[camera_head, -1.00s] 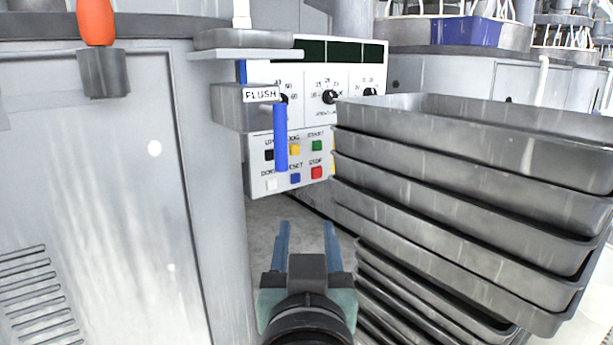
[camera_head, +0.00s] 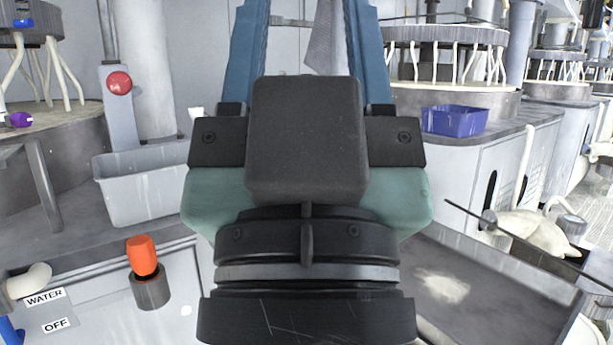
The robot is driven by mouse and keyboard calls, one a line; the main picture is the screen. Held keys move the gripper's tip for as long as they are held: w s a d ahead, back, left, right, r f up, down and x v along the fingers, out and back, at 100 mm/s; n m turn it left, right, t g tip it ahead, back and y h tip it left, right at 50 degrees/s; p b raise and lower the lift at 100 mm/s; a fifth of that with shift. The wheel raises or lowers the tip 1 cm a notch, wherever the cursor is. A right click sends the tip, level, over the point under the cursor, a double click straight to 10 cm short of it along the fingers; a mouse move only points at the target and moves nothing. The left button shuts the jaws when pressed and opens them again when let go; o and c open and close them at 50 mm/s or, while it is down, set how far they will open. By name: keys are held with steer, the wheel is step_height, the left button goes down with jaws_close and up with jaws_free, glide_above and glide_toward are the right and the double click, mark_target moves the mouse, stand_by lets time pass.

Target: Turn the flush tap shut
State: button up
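The flush tap and its FLUSH label do not show now; my gripper and wrist fill the middle of the view and may hide them. My gripper (camera_head: 305,20) is raised large and close to the camera, with its two blue fingers apart. The finger ends run up to the top edge, so the tips are cut off.
An orange-topped object in a grey holder (camera_head: 142,257) stands at the lower left. A grey bin (camera_head: 150,185) is behind it. A blue bin (camera_head: 455,120) sits on the machine at right. A grey tray (camera_head: 450,285) is at the lower right. A red button (camera_head: 119,83) is at upper left.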

step_height(320, 180, up, 31)
steer(key=p, duration=2.8)
steer(key=shift+f, duration=0.15)
